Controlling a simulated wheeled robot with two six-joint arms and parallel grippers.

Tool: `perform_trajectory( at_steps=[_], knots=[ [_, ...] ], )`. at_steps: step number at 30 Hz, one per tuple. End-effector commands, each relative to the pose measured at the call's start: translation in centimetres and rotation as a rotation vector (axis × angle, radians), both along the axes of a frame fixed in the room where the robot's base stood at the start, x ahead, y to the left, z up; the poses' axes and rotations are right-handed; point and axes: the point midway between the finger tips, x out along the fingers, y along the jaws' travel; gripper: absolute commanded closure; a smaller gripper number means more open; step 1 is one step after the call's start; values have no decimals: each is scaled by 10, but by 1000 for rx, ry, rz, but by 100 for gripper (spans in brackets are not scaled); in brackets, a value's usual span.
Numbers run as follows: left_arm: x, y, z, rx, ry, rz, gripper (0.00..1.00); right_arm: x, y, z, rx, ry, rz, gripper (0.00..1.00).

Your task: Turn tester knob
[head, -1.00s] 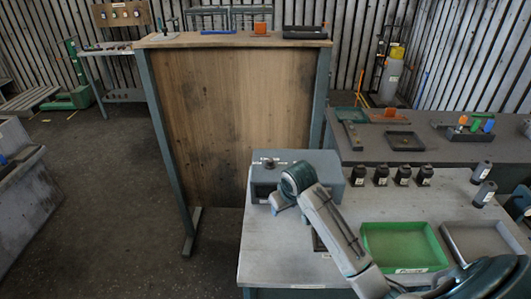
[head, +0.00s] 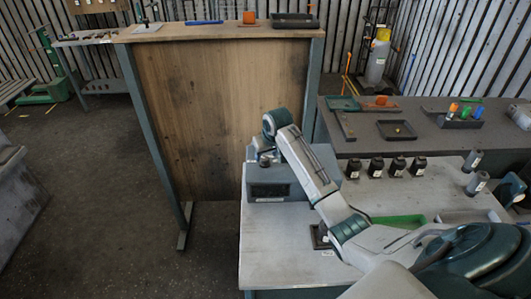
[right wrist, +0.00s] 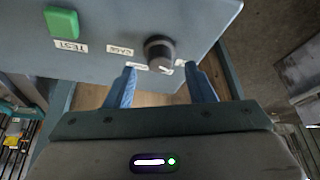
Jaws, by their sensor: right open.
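The tester (head: 283,187) is a grey-blue box at the left back of the near table. In the right wrist view, its face (right wrist: 110,25) carries a dark round knob (right wrist: 160,52), a green button (right wrist: 62,22) and small white labels, one reading TEST. My right gripper (right wrist: 163,82) is open, with its two blue fingers apart on either side below the knob. The knob is in line with the gap, and I cannot tell whether a finger touches it. In the head view the right gripper (head: 264,158) is over the tester's left end and hides the knob. My left gripper is out of view.
Several dark bottles (head: 377,167) stand right of the tester. A green tray (head: 400,221) lies partly behind my right arm. A tall wooden panel (head: 220,110) stands behind the table. A grey bench (head: 450,140) with trays is at the back right.

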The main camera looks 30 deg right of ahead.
Motion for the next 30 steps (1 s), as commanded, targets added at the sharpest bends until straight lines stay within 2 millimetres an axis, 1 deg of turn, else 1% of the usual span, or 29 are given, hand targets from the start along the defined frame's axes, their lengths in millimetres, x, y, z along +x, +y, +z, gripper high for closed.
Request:
perform_trajectory(
  at_steps=[1, 3, 6, 15, 16, 17, 18, 20, 22, 23, 30],
  knots=[
    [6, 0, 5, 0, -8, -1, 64, 3, 0, -4, 1, 2, -2, 51],
    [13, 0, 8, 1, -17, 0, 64, 6, -1, -12, 1, 2, -2, 51],
    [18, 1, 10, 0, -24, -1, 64, 8, -1, -19, 1, 1, -1, 51],
    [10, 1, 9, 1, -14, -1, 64, 9, -1, -23, 0, -1, 0, 51],
    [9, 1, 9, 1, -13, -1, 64, 9, -1, -23, 0, -1, 0, 53],
    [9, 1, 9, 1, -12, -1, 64, 9, -1, -23, 0, -1, 0, 59],
    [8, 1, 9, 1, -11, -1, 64, 9, -1, -23, 0, -1, 0, 67],
    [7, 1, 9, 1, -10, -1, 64, 9, -1, -23, 0, -1, 0, 78],
    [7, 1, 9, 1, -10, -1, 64, 9, -1, -22, 0, -1, 0, 92],
    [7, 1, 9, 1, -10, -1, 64, 9, -2, -22, 0, -1, 0, 95],
    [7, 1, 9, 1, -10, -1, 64, 9, -1, -22, -1, -1, -17, 95]
  ],
)
